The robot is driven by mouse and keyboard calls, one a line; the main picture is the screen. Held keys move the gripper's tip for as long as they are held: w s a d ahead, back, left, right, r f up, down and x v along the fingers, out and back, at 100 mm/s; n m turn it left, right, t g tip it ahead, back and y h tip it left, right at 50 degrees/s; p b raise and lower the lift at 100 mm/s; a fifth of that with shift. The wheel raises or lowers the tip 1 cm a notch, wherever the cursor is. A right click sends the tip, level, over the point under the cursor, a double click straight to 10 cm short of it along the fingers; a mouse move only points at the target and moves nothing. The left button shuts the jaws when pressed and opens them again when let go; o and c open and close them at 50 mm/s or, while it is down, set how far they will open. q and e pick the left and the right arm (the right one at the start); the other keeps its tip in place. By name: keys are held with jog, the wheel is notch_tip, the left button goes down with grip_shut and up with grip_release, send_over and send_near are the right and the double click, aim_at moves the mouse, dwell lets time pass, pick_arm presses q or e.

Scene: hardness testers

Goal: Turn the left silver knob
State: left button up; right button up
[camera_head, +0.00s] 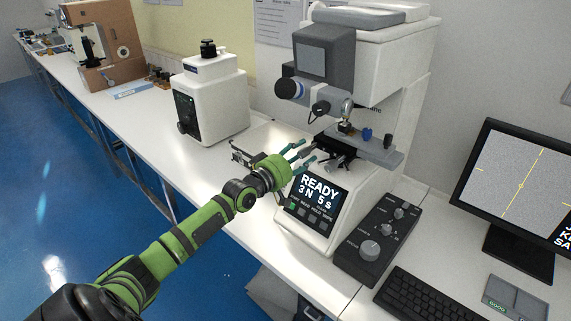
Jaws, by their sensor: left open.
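The hardness tester (410,70) is a large white machine with a lit display reading READY (314,192). Silver handles or knobs (337,162) show below its grey stage (368,146), too small to tell apart. A black control box (377,240) beside it carries a large silver knob (370,250) and several smaller ones. My left gripper (306,153), with teal fingers, is open and empty. It appears above and behind the display, to the left of the stage's lower parts; I cannot tell whether it touches anything. My right gripper is out of view.
A smaller white tester (209,98) stands at the left on the white bench (165,135). A keyboard (430,304) and a monitor (515,185) are at the right. The bench is mostly clear between the two testers, apart from a small metal fixture (243,156).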

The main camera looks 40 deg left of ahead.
pick_arm(q)
jog(key=s, duration=1.1)
jog(key=shift+a, duration=0.45)
